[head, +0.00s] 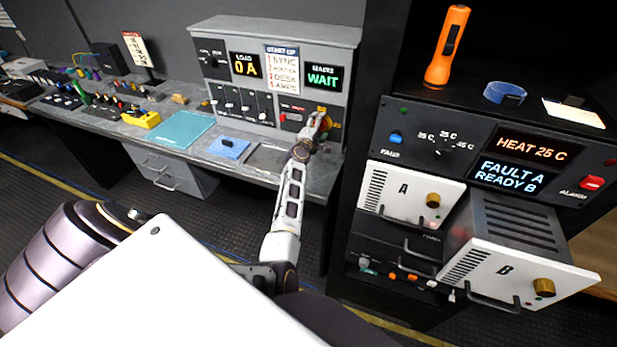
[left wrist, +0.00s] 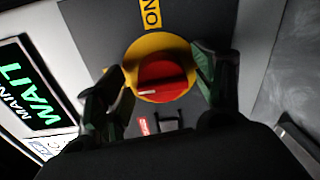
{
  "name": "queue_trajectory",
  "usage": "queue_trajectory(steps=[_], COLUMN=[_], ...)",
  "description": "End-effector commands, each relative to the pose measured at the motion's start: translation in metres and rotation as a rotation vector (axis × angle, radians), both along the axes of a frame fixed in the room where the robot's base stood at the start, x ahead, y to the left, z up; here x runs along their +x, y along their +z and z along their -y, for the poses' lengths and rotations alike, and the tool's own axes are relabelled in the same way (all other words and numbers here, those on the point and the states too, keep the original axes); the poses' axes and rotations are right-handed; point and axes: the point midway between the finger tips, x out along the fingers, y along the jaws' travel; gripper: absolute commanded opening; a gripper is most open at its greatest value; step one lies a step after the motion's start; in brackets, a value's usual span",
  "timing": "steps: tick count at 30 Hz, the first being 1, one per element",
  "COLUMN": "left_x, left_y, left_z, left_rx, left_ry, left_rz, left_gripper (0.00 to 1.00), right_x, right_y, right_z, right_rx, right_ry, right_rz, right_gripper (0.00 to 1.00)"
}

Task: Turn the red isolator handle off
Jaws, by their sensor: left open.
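The red isolator handle (left wrist: 165,76) sits on a round yellow plate (left wrist: 133,56) on a dark panel in the left wrist view. A white mark on the handle points left in that picture, and a yellow ON label (left wrist: 152,12) is above the plate. My left gripper (left wrist: 160,72) is open, with one finger on each side of the handle. I cannot tell whether the fingers touch it. In the head view my left gripper (head: 318,126) is at the right end of the grey console (head: 270,32) and hides most of the handle. My right gripper is not in view.
The console screens read 0 A (head: 245,66) and WAIT (head: 323,78). A dark rack (head: 352,140) stands close to the right of my left arm, with drawer B (head: 515,265) pulled out. A blue pad (head: 229,148) and a teal folder (head: 181,129) lie on the desk.

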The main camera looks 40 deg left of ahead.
Motion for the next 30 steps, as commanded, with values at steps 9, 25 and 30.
queue_trajectory(steps=[9,25,30], left_x=[0.000,0.000,0.000], left_y=[-0.003,-0.005,-0.006], left_z=[0.000,0.001,0.001], left_rx=[0.220,0.625,0.746], left_ry=[0.000,0.000,0.000], left_rz=[-0.053,-0.149,-0.179], left_gripper=[0.68,0.68,0.68], right_x=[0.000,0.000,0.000], right_y=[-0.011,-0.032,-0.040], right_z=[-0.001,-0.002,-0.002], right_rx=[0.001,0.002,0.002], right_ry=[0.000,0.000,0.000], right_rz=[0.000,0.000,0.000], right_gripper=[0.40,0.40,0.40])
